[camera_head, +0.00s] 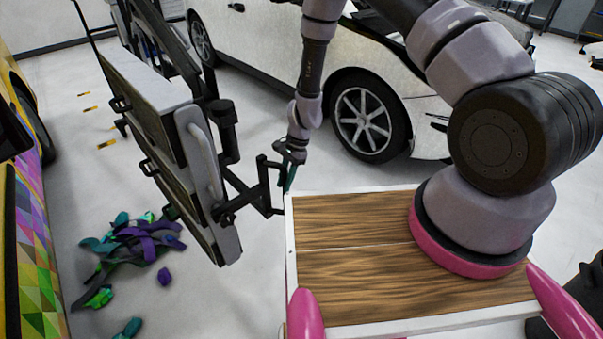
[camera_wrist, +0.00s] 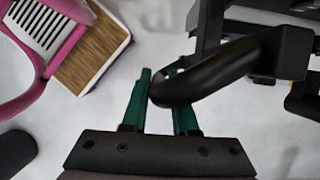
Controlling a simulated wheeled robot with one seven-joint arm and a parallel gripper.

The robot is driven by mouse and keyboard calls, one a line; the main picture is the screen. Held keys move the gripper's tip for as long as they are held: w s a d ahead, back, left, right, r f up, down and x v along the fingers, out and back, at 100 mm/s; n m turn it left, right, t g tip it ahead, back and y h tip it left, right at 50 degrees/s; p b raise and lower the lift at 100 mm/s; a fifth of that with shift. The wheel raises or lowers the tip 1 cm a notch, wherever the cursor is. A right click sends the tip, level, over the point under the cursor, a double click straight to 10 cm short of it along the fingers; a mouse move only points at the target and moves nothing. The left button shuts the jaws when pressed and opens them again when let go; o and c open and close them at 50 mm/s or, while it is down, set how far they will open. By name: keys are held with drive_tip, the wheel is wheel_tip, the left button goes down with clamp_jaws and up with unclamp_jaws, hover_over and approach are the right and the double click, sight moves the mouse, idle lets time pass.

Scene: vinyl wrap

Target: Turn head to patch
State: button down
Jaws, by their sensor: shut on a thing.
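The head (camera_head: 165,110) looks like a lamp unit of grey and dark panels on a black frame, tilted in the left middle of the body camera view. A black bracket (camera_head: 264,172) sticks out from its right side. My gripper (camera_head: 289,178) is at the outer end of this bracket. In the wrist view, my gripper (camera_wrist: 163,76) has green fingers shut around a thick black handle (camera_wrist: 222,72). The handle partly covers the fingertips. At the left edge stands a yellow car with a colourful geometric wrap (camera_head: 32,235). I cannot make out which part is the patch.
A white car (camera_head: 290,50) stands behind my arm. Several purple, teal and green vinyl scraps (camera_head: 135,240) lie on the floor between the head and the yellow car. My wood-topped base is at the lower right. Some bare floor shows below the head.

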drive_tip(key=shift+s+a, duration=0.65)
drive_tip(key=shift+a, duration=0.25)
drive_tip(key=c, duration=0.7)
unclamp_jaws()
drive_tip(key=shift+w, duration=0.1)
drive_tip(key=v, duration=1)
drive_tip(key=shift+d+r, duration=0.15)
drive_tip(key=shift+r, duration=0.2)
